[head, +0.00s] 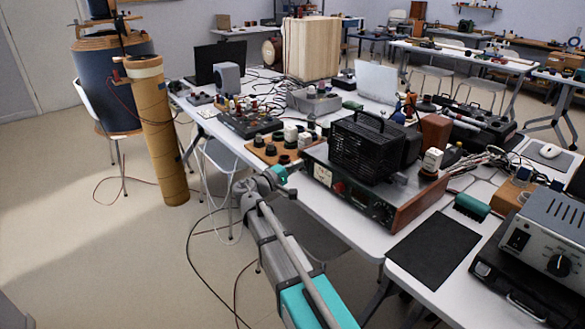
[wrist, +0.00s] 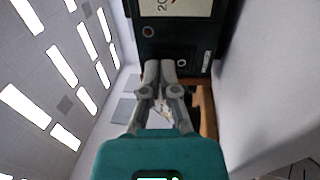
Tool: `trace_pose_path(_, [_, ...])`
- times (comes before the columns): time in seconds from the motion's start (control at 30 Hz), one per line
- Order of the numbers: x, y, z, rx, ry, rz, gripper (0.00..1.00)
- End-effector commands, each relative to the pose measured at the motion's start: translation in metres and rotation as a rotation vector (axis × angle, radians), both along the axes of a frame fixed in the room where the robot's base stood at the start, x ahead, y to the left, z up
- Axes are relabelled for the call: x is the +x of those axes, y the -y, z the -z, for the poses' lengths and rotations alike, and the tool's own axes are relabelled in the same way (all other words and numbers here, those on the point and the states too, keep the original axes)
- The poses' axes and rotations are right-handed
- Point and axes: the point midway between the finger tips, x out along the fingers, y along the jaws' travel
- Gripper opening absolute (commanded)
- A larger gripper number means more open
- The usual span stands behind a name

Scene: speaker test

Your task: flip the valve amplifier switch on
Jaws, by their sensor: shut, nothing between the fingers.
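The valve amplifier (head: 388,205) stands on the white table in the head view. It has a black cage on top, a dark green front panel and wooden sides. In the wrist view its panel (wrist: 176,38) fills the top middle, with a pale meter, a small reddish round part and a round fitting near the right edge. My gripper (wrist: 160,64) is shut and empty, its fingertips at the panel's lower part. I cannot tell whether they touch it. The switch is not clearly made out; the fingers may hide it. In the head view my wrist is left of the amplifier's front.
A wooden board with black and white sockets (head: 278,150) lies left of the amplifier. A black mat (head: 434,248) and a grey instrument (head: 545,250) are to the right. Crowded equipment covers the table behind. The floor in front at left is open, apart from cables.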

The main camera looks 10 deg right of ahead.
Motion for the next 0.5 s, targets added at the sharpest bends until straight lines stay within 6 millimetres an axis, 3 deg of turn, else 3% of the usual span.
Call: trace_pose_path(0.5, [0.0012, 0.0068, -0.0014, 0.006, -0.004, 0.007, 0.00])
